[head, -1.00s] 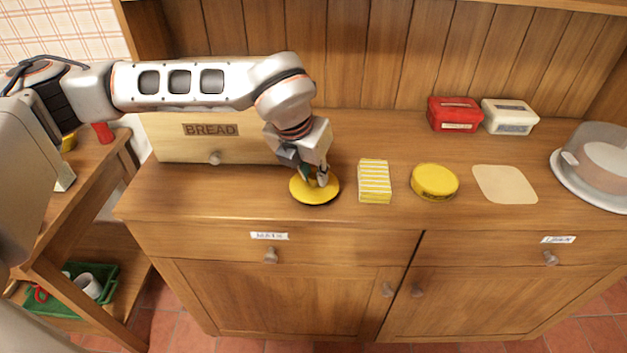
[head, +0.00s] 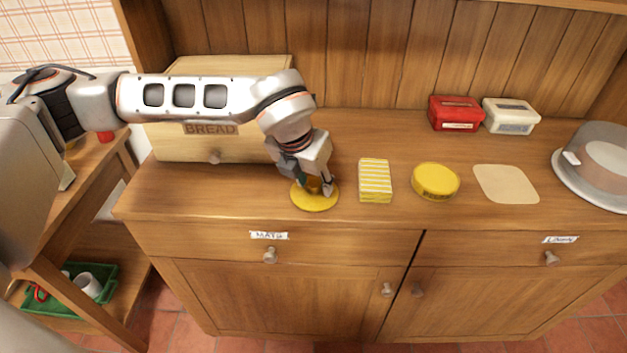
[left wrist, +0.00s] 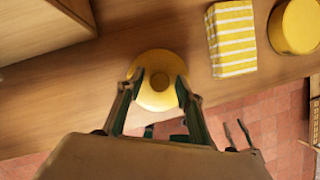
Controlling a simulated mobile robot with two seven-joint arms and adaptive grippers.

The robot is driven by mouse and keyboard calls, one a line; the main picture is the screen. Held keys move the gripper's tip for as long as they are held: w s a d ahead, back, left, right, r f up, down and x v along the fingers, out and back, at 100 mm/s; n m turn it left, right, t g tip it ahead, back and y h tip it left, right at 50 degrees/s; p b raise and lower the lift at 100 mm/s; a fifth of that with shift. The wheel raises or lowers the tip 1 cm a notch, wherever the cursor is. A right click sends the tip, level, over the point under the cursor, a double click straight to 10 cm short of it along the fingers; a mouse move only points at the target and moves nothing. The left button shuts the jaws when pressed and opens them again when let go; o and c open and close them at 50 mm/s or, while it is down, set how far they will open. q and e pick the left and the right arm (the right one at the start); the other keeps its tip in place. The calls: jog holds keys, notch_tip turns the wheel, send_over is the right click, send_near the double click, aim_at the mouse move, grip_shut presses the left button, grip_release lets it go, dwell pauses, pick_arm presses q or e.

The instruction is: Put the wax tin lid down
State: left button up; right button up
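The wax tin lid (head: 314,202) is a round yellow disc with a small knob in its middle. It lies flat on the wooden counter, close to the front edge. It also shows in the left wrist view (left wrist: 160,100). My left gripper (head: 315,186) is right above the lid, pointing down. In the left wrist view its fingers (left wrist: 161,78) stand apart on either side of the knob, with a gap showing around it. A round yellow tin (head: 435,182) stands farther right on the counter.
A yellow-striped cloth stack (head: 375,181) lies just right of the lid. A bread box (head: 185,147) stands behind and left. A beige mat (head: 505,184), red box (head: 455,114), white box (head: 510,117) and domed plate (head: 590,190) are to the right.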

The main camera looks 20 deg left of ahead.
pick_arm(q)
jog(key=shift+r, duration=0.35)
jog(key=p+v, duration=0.1)
jog(key=v, duration=1)
jog(key=shift+s+r, duration=0.25)
